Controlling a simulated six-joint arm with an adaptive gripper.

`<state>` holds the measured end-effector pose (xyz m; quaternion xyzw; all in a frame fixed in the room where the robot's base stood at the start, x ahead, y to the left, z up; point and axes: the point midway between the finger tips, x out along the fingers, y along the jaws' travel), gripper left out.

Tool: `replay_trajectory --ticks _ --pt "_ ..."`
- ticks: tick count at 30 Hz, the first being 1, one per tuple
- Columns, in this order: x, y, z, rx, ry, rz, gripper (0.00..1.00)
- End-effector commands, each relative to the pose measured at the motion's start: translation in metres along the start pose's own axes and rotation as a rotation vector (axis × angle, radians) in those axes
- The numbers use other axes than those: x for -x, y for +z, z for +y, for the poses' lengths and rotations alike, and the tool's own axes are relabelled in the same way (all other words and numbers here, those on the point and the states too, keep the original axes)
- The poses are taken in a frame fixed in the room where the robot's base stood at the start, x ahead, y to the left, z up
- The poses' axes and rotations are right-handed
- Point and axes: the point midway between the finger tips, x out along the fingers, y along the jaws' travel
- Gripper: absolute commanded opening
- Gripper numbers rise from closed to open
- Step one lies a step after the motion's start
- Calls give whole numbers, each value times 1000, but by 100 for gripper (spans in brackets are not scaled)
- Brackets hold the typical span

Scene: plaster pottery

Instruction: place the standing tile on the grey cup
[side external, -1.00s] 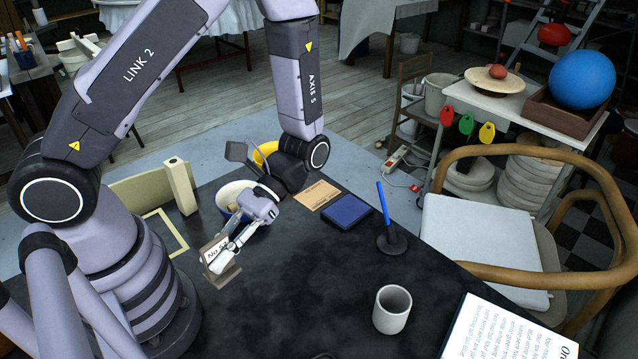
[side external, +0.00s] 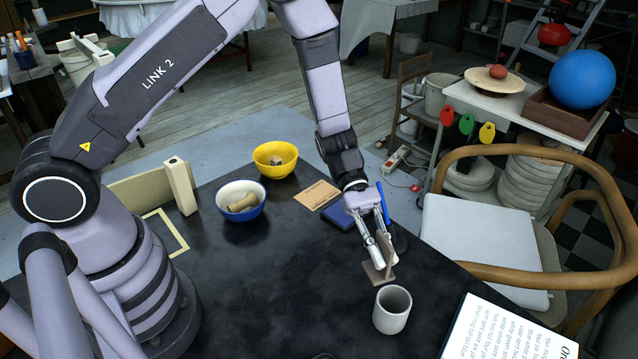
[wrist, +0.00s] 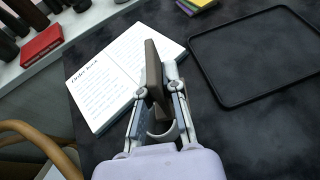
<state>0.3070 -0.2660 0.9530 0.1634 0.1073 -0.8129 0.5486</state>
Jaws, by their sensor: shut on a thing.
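The standing tile (side external: 376,270) is a brown-grey plate with a foot. My gripper (side external: 383,256) is shut on it, with the fingers pointing down. In the wrist view the tile (wrist: 153,70) is a brown slab between the fingertips (wrist: 161,92). The grey cup (side external: 392,314) stands upright on the dark table, just in front of the tile in the side view. The tile appears above the table near the cup's far rim; I cannot tell the exact gap. In the wrist view the cup (wrist: 160,138) is mostly hidden behind the tile and gripper.
The open order book (wrist: 112,75) lies beyond the cup. A black tray (wrist: 260,55) is at right in the wrist view. A blue pad (side external: 338,214) and a blue pen (side external: 384,203) are behind my gripper.

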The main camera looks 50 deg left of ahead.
Motion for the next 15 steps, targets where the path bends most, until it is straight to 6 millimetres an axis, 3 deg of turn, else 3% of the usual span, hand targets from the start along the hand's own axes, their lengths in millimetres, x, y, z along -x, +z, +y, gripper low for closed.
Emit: replay_trajectory --ticks 6,11,15 --pt "-23 -30 26 1 -2 -1 0" --pt "-29 -39 34 2 -2 0 0" --pt "-37 -57 36 5 -3 0 0"
